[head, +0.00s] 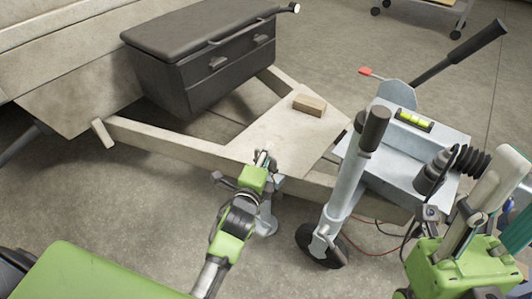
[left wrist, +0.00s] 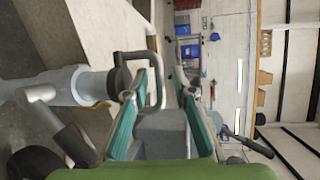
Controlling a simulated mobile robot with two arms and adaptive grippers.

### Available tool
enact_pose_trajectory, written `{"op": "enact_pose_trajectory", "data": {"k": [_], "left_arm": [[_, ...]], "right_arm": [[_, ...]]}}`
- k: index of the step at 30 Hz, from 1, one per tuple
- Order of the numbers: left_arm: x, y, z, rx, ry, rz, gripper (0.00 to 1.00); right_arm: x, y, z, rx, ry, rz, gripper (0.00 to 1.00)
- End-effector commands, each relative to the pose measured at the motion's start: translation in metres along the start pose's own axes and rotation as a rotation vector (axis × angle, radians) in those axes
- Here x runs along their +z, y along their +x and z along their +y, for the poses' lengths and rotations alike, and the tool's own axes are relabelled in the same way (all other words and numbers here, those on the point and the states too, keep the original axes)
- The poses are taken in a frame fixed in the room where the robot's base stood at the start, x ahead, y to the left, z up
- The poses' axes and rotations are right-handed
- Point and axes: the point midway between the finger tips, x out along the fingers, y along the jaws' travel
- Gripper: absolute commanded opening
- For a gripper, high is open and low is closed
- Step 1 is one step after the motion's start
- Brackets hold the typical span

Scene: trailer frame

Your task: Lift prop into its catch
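The prop (head: 266,212) looks like a short grey metal leg with a round foot, under the front of the trailer frame (head: 165,137). My left gripper (head: 262,160) is at its upper end and hides part of it. In the left wrist view, the gripper's teal-padded fingers (left wrist: 168,78) are apart. A grey U-shaped handle (left wrist: 153,57) and a grey block (left wrist: 160,132) show between or just beyond them; I cannot tell whether they touch. The catch cannot be made out. My right gripper is at the right edge of the head view, partly cut off.
A jockey wheel (head: 321,246) on a grey post (head: 347,183) stands right of the prop. Behind are a grey coupling plate with a spirit level (head: 414,120) and a long lever (head: 462,52). A wooden block (head: 309,104) and dark toolbox (head: 205,55) sit on the frame.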

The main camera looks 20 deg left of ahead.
Motion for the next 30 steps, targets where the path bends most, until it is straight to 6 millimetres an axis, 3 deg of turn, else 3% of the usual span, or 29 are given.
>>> {"op": "enact_pose_trajectory", "data": {"k": [1,3,11,20,30], "left_arm": [[0.000,0.000,0.000,0.000,0.000,0.000,0.12],[0.000,0.000,0.000,0.000,0.000,0.000,0.00],[0.001,0.000,-0.003,0.000,0.000,0.000,0.00],[0.003,-0.004,-0.028,-0.006,-0.001,0.000,0.00],[0.005,-0.007,-0.050,-0.011,0.001,0.000,0.00]], "right_arm": [[0.000,0.000,0.000,0.000,0.000,0.000,0.40],[0.000,0.000,0.000,0.000,0.000,0.000,0.40],[0.001,0.003,0.000,0.000,0.000,-0.009,0.40],[0.059,0.015,0.005,0.005,-0.018,-0.286,0.40],[0.125,-0.004,0.014,0.016,-0.038,-0.629,0.40]]}}
